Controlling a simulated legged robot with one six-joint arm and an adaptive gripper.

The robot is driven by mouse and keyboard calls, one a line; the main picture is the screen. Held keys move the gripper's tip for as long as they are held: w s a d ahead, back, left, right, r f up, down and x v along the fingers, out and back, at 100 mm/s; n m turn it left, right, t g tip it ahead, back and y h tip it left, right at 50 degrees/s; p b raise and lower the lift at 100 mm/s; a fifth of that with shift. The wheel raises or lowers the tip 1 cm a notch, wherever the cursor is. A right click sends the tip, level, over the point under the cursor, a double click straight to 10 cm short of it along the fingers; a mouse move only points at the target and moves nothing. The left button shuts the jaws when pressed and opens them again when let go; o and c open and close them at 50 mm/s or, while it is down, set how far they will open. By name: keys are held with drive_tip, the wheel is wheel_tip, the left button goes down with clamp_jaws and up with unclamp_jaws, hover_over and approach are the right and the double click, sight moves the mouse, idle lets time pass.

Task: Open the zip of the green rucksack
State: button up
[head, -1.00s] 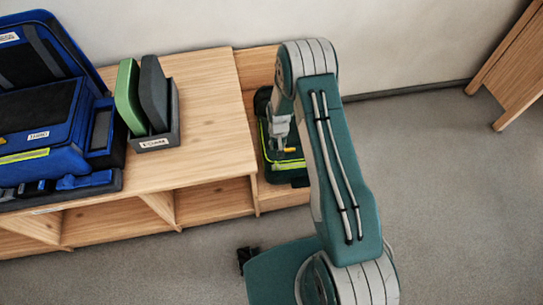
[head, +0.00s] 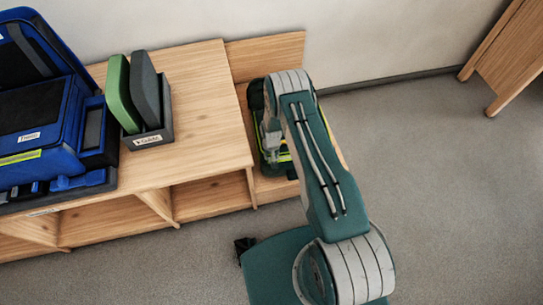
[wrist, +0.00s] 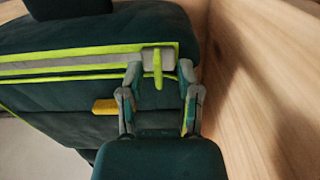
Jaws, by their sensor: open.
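The dark green rucksack (head: 257,105) stands in the low wooden bay at the bench's right end, partly hidden by my arm. In the wrist view its front (wrist: 60,115) shows a grey zip band (wrist: 70,65) edged in lime. The zip's grey slider with a lime pull tab (wrist: 157,68) is at the band's right end. My gripper (wrist: 160,72) is open, with one finger on each side of the pull tab. I cannot tell whether either finger touches it. A yellow tab (wrist: 105,106) is on the rucksack left of my fingers. In the head view, my gripper (head: 272,150) is at the rucksack's front.
A wooden panel (wrist: 260,90) stands close to my gripper's right in the wrist view. The wooden bench (head: 205,110) carries a blue case (head: 40,135) and a dark holder (head: 150,138) with a green and a grey slab. Open floor (head: 430,180) lies to the right.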

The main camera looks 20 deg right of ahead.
drive_tip(key=shift+f, duration=0.2)
drive_tip(key=shift+c, duration=0.3)
clamp_jaws()
drive_tip(key=shift+d, duration=0.15)
drive_tip(key=d, duration=0.7)
drive_tip(key=s+d, duration=0.1)
drive_tip(key=d, duration=0.7)
drive_tip(key=s+d, duration=0.1)
drive_tip(key=d, duration=0.7)
drive_tip(key=shift+o, duration=0.3)
unclamp_jaws()
